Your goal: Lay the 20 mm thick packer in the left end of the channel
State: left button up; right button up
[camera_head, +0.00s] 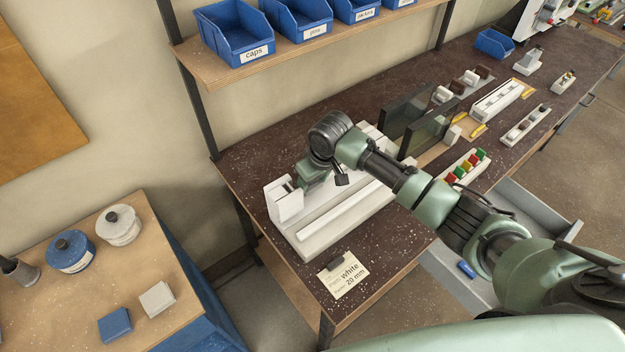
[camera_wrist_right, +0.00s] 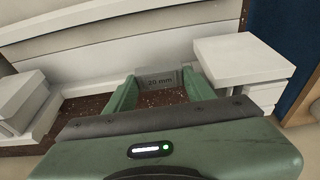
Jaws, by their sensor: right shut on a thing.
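The white clamp fixture (camera_head: 318,236) lies near the bench's left end. Its channel runs between pale long walls, and a raised white end block (camera_head: 285,203) stands at the left end. My right gripper (camera_head: 306,182) is low over the channel, just right of that block. In the right wrist view my right gripper (camera_wrist_right: 160,88) is shut on a grey packer (camera_wrist_right: 160,79) marked "20 mm". The end block (camera_wrist_right: 243,58) shows to the right, apart from the packer. Whether the packer touches the channel floor I cannot tell. My left gripper is not in view.
A card (camera_head: 344,279) reading "white" and "20 mm" lies on the bench in front of the fixture. Dark upright panels (camera_head: 428,129) stand right of it, with a rack of coloured pieces (camera_head: 466,167). Blue bins (camera_head: 233,35) sit on a shelf above. An open drawer (camera_head: 530,215) juts out in front.

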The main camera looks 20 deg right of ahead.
jog(key=shift+f+b, duration=0.85)
jog(key=shift+f, duration=0.95)
jog(key=o, duration=1.4)
jog(key=shift+f, duration=0.1)
jog(key=shift+s, duration=0.1)
